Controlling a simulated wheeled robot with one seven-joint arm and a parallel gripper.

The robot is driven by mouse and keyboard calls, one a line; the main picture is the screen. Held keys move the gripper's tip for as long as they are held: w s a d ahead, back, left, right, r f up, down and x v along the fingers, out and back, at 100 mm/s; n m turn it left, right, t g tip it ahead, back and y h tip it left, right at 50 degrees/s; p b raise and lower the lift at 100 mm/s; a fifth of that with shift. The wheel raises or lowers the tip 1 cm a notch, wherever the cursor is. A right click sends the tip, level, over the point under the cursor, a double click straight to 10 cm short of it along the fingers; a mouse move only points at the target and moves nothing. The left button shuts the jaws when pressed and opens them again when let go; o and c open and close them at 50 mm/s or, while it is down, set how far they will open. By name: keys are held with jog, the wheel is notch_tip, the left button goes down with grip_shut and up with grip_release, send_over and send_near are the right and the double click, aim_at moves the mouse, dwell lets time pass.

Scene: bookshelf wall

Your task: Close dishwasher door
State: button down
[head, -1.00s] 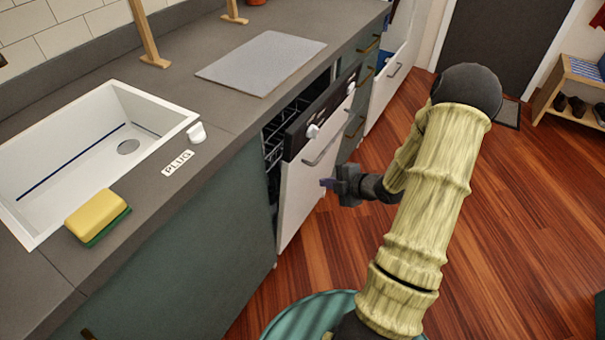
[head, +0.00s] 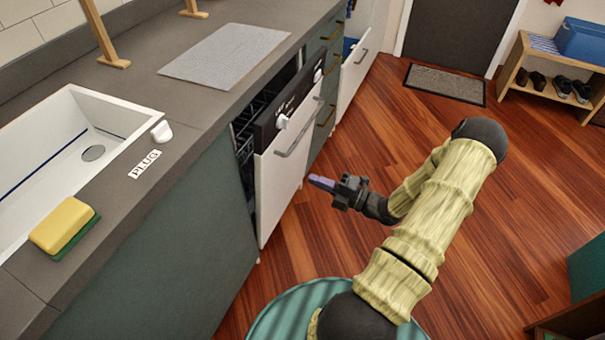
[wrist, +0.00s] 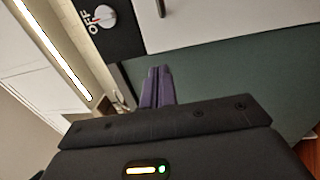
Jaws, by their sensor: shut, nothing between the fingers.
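The dishwasher door (head: 288,170) is a white panel with a black control strip (head: 288,108) and a bar handle (head: 300,127). It stands ajar and tilted out from the counter front, with the dark rack (head: 245,135) showing in the gap. My gripper (head: 318,182) is shut and empty, in front of the door and to its right in the head view, apart from it. In the wrist view my purple fingertips (wrist: 157,85) are together, and the door's white panel (wrist: 215,18) and a knob marked OFF (wrist: 105,15) show beyond them.
The grey counter holds a white sink (head: 75,150), a yellow and green sponge (head: 65,227) and a grey mat (head: 225,55). Another white front (head: 357,75) stands out farther along. Wooden floor (head: 400,120) to the right is clear, up to a shoe bench (head: 550,70).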

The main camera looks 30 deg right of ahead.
aim_at(266, 160)
jog(key=x, duration=1.3)
jog(key=shift+b, duration=0.35)
